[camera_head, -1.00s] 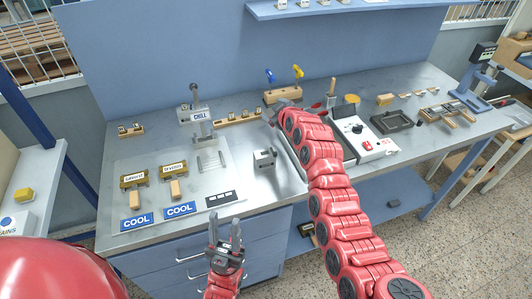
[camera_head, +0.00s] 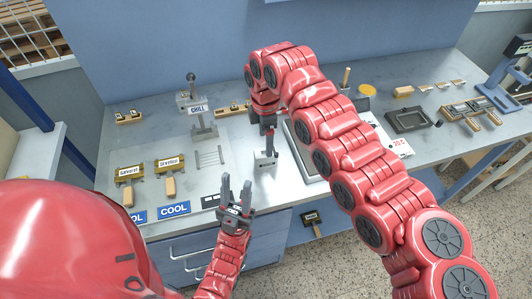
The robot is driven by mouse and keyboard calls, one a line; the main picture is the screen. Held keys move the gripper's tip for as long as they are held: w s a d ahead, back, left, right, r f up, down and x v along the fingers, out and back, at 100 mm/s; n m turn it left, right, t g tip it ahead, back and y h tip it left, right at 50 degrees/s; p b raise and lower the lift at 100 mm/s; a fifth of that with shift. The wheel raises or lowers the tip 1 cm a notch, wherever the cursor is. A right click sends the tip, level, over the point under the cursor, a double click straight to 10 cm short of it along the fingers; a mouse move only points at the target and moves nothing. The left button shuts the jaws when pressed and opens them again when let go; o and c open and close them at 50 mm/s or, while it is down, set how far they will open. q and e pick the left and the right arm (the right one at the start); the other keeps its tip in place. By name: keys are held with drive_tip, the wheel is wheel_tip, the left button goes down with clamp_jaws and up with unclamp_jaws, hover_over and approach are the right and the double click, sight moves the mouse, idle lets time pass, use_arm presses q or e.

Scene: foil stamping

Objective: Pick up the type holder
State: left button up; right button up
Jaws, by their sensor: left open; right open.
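Two brass holders with wooden handles, the left one (camera_head: 130,171) and the right one (camera_head: 171,163), lie on the left of the bench and carry pale labels. A small grey metal block (camera_head: 262,165) stands near the bench's front middle. I cannot tell for sure which of these is the type holder. My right gripper (camera_head: 268,143) points down just above the grey block, open; whether it touches the block is unclear. My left gripper (camera_head: 237,186) is open and empty, fingers up, at the bench's front edge, lower left of the block.
A press with a label (camera_head: 198,110) stands behind the brass holders. Blue COOL cards (camera_head: 174,210) lie at the front left. My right arm hides much of the bench's middle.

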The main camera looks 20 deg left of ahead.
wheel_tip(320, 180, down, 4)
drive_tip(key=shift+f+p, duration=0.1)
drive_tip(key=shift+p, duration=0.5)
drive_tip(key=shift+w+f+p, duration=0.1)
drive_tip(key=shift+f+p, duration=0.3)
drive_tip(key=shift+p, duration=0.1)
wheel_tip(320, 180, down, 4)
drive_tip(key=shift+a+r+p, duration=0.15)
drive_tip(key=shift+r+p, duration=0.05)
drive_tip(key=shift+p, duration=0.6)
drive_tip(key=shift+w+f, duration=0.2)
drive_tip(key=shift+f, duration=0.35)
clamp_jaws()
